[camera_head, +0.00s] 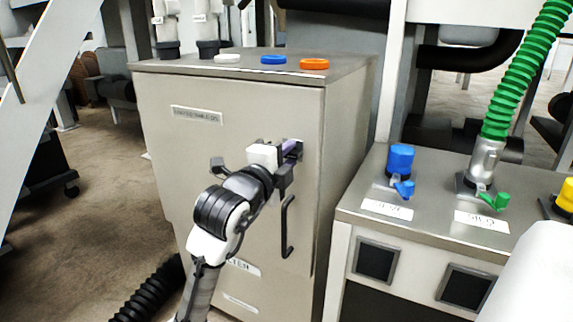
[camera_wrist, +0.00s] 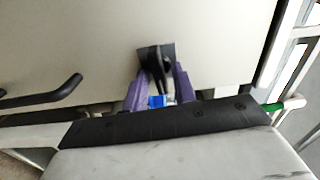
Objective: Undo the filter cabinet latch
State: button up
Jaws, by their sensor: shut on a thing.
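The filter cabinet (camera_head: 225,150) is a beige-grey metal box with its door shut. The latch (camera_wrist: 156,62) is a small dark lever on a dark plate on the cabinet door. My gripper (camera_head: 291,150) is at the upper right of the door, above the black door handle (camera_head: 287,228). In the wrist view my gripper's purple fingers (camera_wrist: 159,92) are on either side of the latch lever and shut on it. In the head view my gripper mostly hides the latch. The handle also shows at the left in the wrist view (camera_wrist: 45,98).
White, blue (camera_head: 273,60) and orange (camera_head: 314,64) rings lie on the cabinet top. A metal bench (camera_head: 427,200) with a blue valve (camera_head: 401,160) and a green hose (camera_head: 520,75) stands at the right. A black hose (camera_head: 150,291) lies on the floor at lower left.

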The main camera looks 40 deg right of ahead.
jog(key=shift+m, duration=0.4)
jog(key=o, duration=0.7)
jog(key=shift+c, duration=0.2)
jog(key=v, duration=1.3)
jog(key=shift+a, duration=0.35)
jog(key=shift+s, duration=0.1)
